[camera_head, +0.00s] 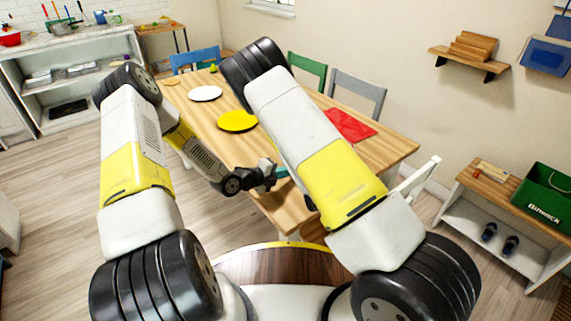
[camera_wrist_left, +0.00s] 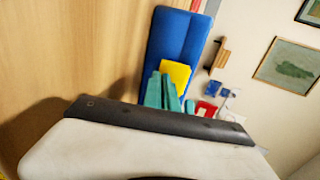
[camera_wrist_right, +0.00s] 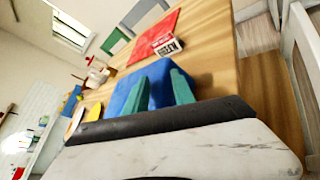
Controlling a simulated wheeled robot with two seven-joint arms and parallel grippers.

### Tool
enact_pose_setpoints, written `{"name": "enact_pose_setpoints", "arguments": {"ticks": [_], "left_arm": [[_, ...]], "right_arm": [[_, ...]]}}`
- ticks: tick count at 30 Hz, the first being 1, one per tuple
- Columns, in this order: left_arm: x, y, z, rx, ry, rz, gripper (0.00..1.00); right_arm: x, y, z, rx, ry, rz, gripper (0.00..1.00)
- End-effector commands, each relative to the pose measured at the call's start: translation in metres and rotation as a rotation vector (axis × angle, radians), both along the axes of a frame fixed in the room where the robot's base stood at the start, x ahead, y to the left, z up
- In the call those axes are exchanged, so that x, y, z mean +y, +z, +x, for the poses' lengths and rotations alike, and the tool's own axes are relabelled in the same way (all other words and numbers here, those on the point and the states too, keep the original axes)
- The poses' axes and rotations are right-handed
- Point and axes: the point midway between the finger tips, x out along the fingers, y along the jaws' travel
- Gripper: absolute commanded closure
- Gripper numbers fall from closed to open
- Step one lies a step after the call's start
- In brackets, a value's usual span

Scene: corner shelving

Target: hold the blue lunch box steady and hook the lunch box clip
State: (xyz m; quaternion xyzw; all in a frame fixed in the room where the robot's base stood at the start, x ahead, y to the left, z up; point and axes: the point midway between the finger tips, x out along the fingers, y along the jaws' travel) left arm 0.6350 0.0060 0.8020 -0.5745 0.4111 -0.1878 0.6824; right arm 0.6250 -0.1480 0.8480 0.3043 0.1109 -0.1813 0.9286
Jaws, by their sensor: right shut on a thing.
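The blue lunch box (camera_wrist_right: 153,92) is in the right wrist view, close to the table's edge. My right gripper (camera_wrist_right: 160,93) has its teal fingers on either side of blue surface and is shut on it. In the left wrist view a long blue surface (camera_wrist_left: 182,40) lies beyond the teal fingers of my left gripper (camera_wrist_left: 163,92), with a yellow piece (camera_wrist_left: 177,72) near the tips. In the head view my left gripper (camera_head: 265,174) is at the table's near edge. My right arm hides the lunch box there. The clip is not clearly visible.
A wooden table (camera_head: 285,207) bears a yellow plate (camera_head: 237,121), a white plate (camera_head: 205,93) and a red mat (camera_head: 350,126). Chairs stand around it. A small labelled box (camera_wrist_right: 168,46) is beyond the lunch box. A low shelf with a green crate (camera_head: 548,193) stands at right.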

Motion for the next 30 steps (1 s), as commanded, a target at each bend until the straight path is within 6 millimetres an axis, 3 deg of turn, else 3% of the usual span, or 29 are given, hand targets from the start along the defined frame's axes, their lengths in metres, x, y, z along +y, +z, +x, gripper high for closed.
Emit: {"name": "enact_pose_setpoints", "arguments": {"ticks": [1, 30], "left_arm": [[-0.001, -0.002, 0.0, 0.002, -0.001, 0.001, 1.0], [-0.001, 0.016, 0.0, 0.001, -0.001, 0.001, 1.0]], "right_arm": [[0.003, -0.009, -0.004, 0.027, 0.006, 0.001, 1.0], [0.003, -0.009, -0.004, 0.028, 0.007, 0.002, 1.0]]}}
